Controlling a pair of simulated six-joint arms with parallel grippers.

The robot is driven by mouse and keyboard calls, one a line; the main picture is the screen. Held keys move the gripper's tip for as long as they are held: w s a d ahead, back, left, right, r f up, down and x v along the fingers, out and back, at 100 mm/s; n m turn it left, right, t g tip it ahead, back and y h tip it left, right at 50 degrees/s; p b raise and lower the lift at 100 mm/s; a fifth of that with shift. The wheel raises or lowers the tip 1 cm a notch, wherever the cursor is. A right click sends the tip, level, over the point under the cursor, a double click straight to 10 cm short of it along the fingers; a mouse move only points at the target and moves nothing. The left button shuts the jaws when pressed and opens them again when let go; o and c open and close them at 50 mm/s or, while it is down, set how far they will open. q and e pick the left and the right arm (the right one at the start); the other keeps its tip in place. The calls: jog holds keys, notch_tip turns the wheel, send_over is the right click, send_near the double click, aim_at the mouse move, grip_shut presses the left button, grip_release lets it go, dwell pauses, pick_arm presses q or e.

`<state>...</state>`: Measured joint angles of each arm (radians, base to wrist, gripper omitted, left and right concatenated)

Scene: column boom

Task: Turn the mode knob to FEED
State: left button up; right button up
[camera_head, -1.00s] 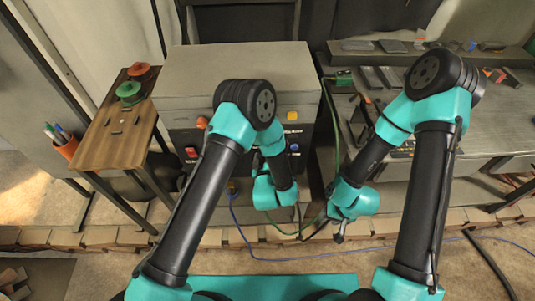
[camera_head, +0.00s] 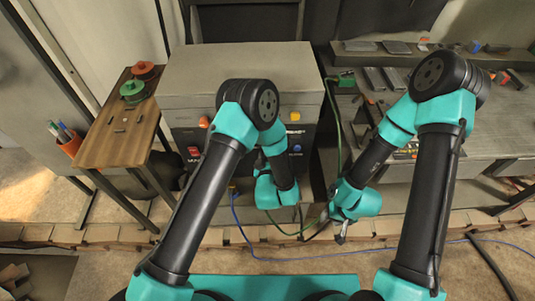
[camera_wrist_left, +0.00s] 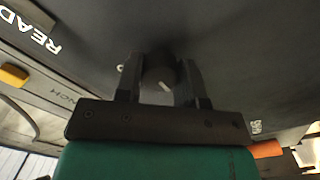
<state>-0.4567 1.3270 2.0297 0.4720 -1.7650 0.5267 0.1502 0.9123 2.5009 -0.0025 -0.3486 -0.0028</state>
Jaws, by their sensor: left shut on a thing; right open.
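The mode knob (camera_wrist_left: 162,72) is a dark round knob with a white pointer line on the dark panel in the left wrist view. The pointer slants toward the lower right of that picture. My left gripper (camera_wrist_left: 160,78) is shut on the knob, one finger on each side. No FEED label can be read. In the head view, my left wrist is in front of the grey machine (camera_head: 240,75), and the left fingertips and the knob are hidden. My right gripper (camera_head: 341,237) is open and empty, low to the right of the machine, pointing down.
The machine front has a red switch (camera_head: 193,153), an orange knob (camera_head: 203,122), a yellow button (camera_head: 293,116) and a blue button (camera_head: 296,148). A wooden side table (camera_head: 118,130) stands left. A green cable and a blue cable (camera_head: 300,258) run near my grippers.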

pick_arm(q)
jog(key=shift+m, duration=0.4)
jog(key=m, duration=0.8)
jog(key=shift+m, duration=0.3)
jog(key=m, duration=0.4)
jog(key=shift+d+y, duration=0.1)
jog(key=shift+y, duration=0.2)
jog(key=shift+m, duration=2.1)
jog(key=o, duration=0.9)
